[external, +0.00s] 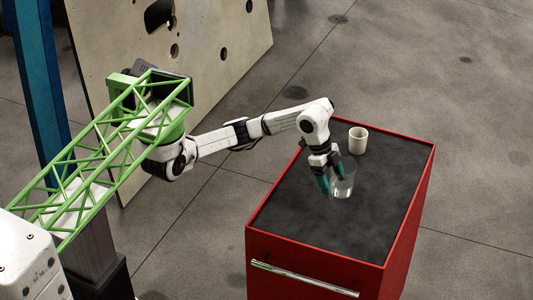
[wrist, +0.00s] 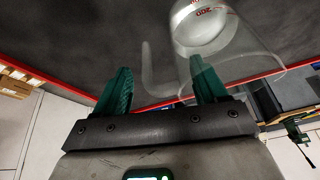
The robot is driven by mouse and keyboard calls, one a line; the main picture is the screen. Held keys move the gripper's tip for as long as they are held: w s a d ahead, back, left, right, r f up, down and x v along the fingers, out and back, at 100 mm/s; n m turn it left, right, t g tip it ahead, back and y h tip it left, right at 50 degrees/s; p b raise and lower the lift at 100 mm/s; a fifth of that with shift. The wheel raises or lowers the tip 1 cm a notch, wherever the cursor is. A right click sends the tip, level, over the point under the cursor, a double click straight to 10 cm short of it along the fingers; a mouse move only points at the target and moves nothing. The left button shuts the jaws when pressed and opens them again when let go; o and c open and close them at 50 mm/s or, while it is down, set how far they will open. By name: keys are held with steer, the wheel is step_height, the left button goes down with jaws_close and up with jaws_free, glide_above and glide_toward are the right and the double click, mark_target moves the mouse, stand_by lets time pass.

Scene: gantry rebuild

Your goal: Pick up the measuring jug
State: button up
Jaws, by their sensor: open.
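The measuring jug (external: 344,183) is clear glass and stands upright on the dark top of the red cabinet. In the wrist view the jug (wrist: 245,50) fills the upper right, with red markings near its base and its handle between my fingertips. My gripper (external: 332,183) is open and points down at the jug. In the wrist view my gripper (wrist: 160,70) shows two green fingers apart. The right finger overlaps the jug's wall. I cannot tell whether it is inside the glass or whether either finger touches it.
A white mug (external: 358,140) stands behind the jug on the red cabinet (external: 310,268), whose dark top has a raised red rim. The cabinet top is otherwise bare. A pale panel with holes (external: 200,60) stands at the upper left.

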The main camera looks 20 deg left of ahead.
steer(key=shift+d+f, duration=0.1)
steer(key=shift+f, duration=0.1)
jaws_close()
stand_by(0.6)
